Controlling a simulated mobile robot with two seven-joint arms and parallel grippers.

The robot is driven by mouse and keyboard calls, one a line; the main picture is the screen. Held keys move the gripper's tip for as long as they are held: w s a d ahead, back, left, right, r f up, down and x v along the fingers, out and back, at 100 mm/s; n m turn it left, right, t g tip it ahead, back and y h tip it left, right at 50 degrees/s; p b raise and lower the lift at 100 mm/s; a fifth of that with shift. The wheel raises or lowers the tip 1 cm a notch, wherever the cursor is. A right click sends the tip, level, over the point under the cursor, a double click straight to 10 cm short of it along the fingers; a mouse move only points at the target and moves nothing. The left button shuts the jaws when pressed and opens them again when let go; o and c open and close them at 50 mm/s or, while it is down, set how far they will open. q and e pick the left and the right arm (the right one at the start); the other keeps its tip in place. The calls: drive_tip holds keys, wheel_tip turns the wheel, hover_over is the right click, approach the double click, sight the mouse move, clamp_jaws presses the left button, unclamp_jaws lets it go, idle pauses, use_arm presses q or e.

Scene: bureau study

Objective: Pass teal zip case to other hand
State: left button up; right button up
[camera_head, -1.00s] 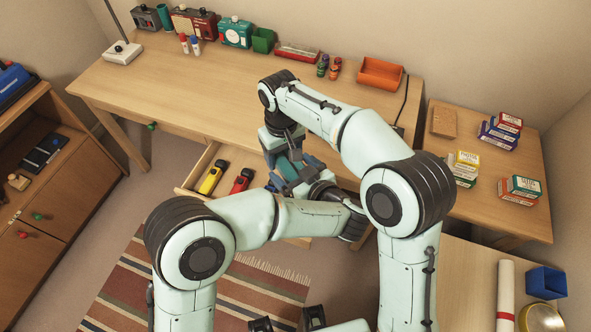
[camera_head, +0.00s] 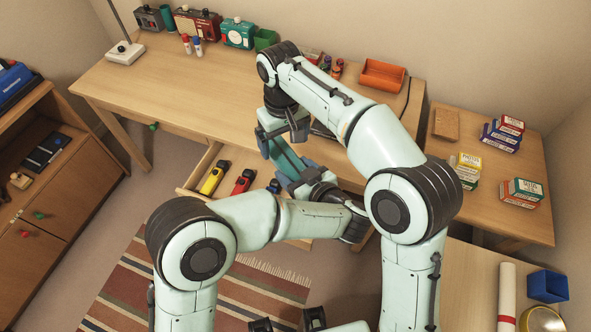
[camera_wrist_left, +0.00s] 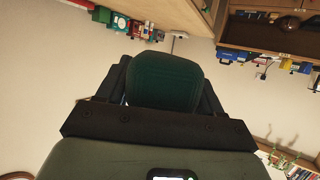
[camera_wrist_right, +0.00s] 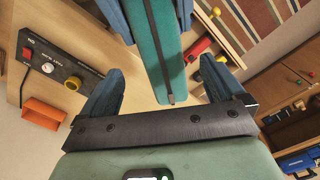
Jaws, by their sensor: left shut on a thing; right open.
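The teal zip case (camera_head: 287,156) is held out over the open drawer by my left gripper (camera_head: 296,176), which is shut on its lower end. In the left wrist view the case (camera_wrist_left: 165,82) fills the space between the fingers. My right gripper (camera_head: 283,132) is open above the case's upper end. In the right wrist view the case (camera_wrist_right: 158,50) shows beyond and between the open fingers, without a clear touch. The left gripper's blue fingers flank its far part there.
The open drawer (camera_head: 190,177) below holds a yellow tool (camera_head: 213,178), a red tool (camera_head: 243,181) and a blue item (camera_head: 273,186). The desk (camera_head: 190,85) has several items along its back, including an orange bin (camera_head: 382,75). A side table (camera_head: 470,200) holds small boxes.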

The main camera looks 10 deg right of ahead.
wheel_tip(320, 180, up, 6)
drive_tip(key=m+y, duration=0.7)
drive_tip(key=m, duration=0.7)
approach(291, 160)
drive_tip(key=a, duration=0.2)
drive_tip(key=s+d+f+n+g+h, duration=0.1)
drive_tip(key=s+d+f+n+h, duration=0.25)
drive_tip(key=f, duration=0.65)
drive_tip(key=s+d+f+n+g+h, duration=0.15)
drive_tip(key=d+f+n, duration=0.25)
drive_tip(key=d+f, duration=0.45)
drive_tip(key=s+d+f+n+g+h, duration=0.1)
drive_tip(key=s+d+f+n+h, duration=0.2)
drive_tip(key=f, duration=0.9)
drive_tip(key=s+a+f+y, duration=0.1)
drive_tip(key=s+a+f, duration=0.1)
drive_tip(key=s+f, duration=0.4)
drive_tip(key=s+a+f+y, duration=0.1)
drive_tip(key=s+a+f, duration=0.25)
drive_tip(key=f, duration=0.35)
drive_tip(key=s+a+f+m+t+y, duration=0.2)
drive_tip(key=s+a+f+m, duration=0.1)
drive_tip(key=s+a, duration=0.6)
drive_tip(key=shift+s+a+m+y, duration=0.3)
drive_tip(key=shift+s+m, duration=0.25)
drive_tip(key=shift+s, duration=0.35)
